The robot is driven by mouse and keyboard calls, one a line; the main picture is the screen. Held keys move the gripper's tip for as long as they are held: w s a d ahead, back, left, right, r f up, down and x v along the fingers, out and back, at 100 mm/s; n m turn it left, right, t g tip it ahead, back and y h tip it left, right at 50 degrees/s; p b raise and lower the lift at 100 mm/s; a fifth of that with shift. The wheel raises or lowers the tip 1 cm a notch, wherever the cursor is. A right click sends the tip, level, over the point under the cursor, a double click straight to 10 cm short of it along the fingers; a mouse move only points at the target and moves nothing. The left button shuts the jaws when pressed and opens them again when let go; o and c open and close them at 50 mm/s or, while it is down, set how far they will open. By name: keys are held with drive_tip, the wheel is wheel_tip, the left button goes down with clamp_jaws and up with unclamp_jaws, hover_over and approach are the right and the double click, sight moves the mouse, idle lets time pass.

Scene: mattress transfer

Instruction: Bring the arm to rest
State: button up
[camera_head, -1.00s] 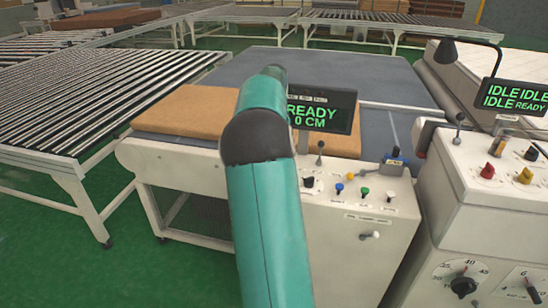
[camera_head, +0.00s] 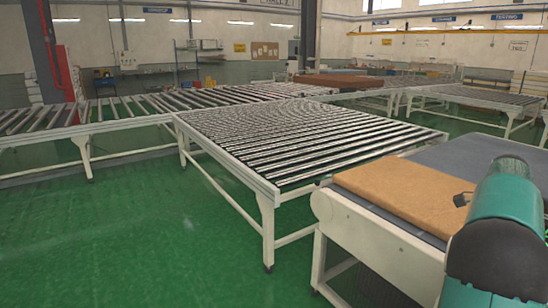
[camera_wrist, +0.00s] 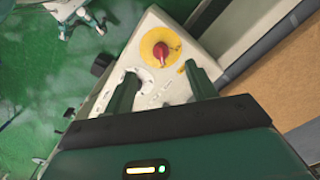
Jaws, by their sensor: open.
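My arm (camera_head: 500,230), teal with a dark joint, is at the lower right of the head view, beside the machine with the brown mattress. In the wrist view my gripper (camera_wrist: 163,85) has its two green fingers apart with nothing between them. Beyond the fingers is a white control box (camera_wrist: 125,60) with a red button (camera_wrist: 161,52) on a yellow disc. I cannot tell the gap between fingertips and box.
A brown mattress (camera_head: 410,187) lies on the grey-topped machine at right; brown also shows in the wrist view (camera_wrist: 290,85). A roller table (camera_head: 300,140) stands beside it, with more roller conveyors (camera_head: 100,112) behind. Green floor (camera_head: 120,240) is open at left.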

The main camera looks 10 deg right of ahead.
drive_tip(key=s+a+r+n+t, duration=0.1)
drive_tip(key=a+r+n, duration=0.15)
drive_tip(key=a, duration=0.65)
drive_tip(key=a+r+n+t, duration=0.15)
drive_tip(key=a+n, duration=0.25)
drive_tip(key=a, duration=0.5)
drive_tip(key=s+a+r+n, duration=0.15)
drive_tip(key=a+n, duration=0.25)
drive_tip(key=a, duration=0.5)
drive_tip(key=s+a+f+n+t, duration=0.1)
drive_tip(key=s+a+f+n, duration=0.1)
drive_tip(key=s+a+n, duration=0.3)
drive_tip(key=s+a+f+n+t, duration=0.1)
drive_tip(key=s+a+f+n, duration=0.2)
drive_tip(key=a, duration=1.1)
drive_tip(key=s+n, duration=0.3)
drive_tip(key=s, duration=0.1)
drive_tip(key=shift+s+t, duration=0.15)
drive_tip(key=shift+t, duration=0.2)
drive_tip(key=shift+f, duration=0.1)
